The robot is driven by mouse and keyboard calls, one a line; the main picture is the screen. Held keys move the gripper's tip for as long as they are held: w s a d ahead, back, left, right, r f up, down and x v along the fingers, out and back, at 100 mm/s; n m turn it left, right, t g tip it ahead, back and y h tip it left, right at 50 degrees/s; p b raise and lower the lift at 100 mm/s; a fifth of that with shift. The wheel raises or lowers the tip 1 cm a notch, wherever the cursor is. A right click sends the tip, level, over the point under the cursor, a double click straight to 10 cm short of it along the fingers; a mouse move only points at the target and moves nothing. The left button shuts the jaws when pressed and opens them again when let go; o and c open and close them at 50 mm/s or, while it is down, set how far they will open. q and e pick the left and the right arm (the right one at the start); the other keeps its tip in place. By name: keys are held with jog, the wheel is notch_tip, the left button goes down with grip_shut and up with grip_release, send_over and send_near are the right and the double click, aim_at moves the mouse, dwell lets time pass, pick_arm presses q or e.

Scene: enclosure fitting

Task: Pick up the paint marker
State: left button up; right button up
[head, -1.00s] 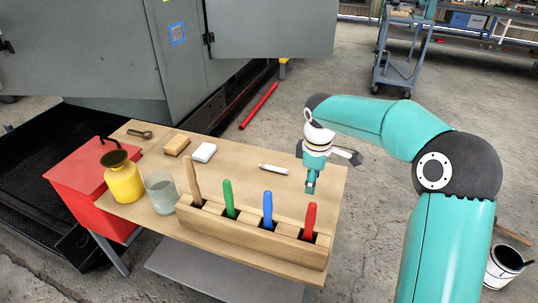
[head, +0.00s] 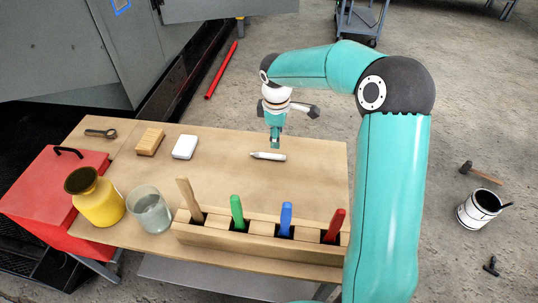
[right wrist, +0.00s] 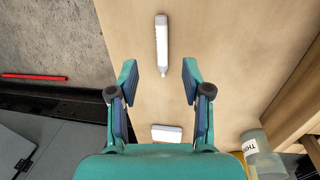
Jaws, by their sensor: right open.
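The paint marker (head: 268,156) is a white, pen-shaped piece lying flat on the wooden table (head: 240,182). It also shows in the right wrist view (right wrist: 162,42), ahead of the fingers and roughly in line with the gap between them. My right gripper (head: 275,141) is above the table beside the marker, just over it in the head picture. In the right wrist view the right gripper (right wrist: 158,82) has its two fingers wide apart with nothing between them but table surface. The gripper and marker are apart. My left gripper is not in view.
A wooden rack (head: 250,243) holds red, blue, green and wooden-handled tools at the front edge. A white block (head: 184,146), wooden block (head: 149,141), glass jar (head: 150,210), yellow pot (head: 97,200) and red box (head: 40,190) stand left. The table around the marker is clear.

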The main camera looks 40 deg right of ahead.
aim_at(274, 155)
jog(key=f, duration=0.3)
jog(key=w+f, duration=0.1)
jog(key=f, duration=0.6)
jog(key=shift+w+d, duration=0.2)
jog(key=shift+d, duration=0.15)
grip_shut()
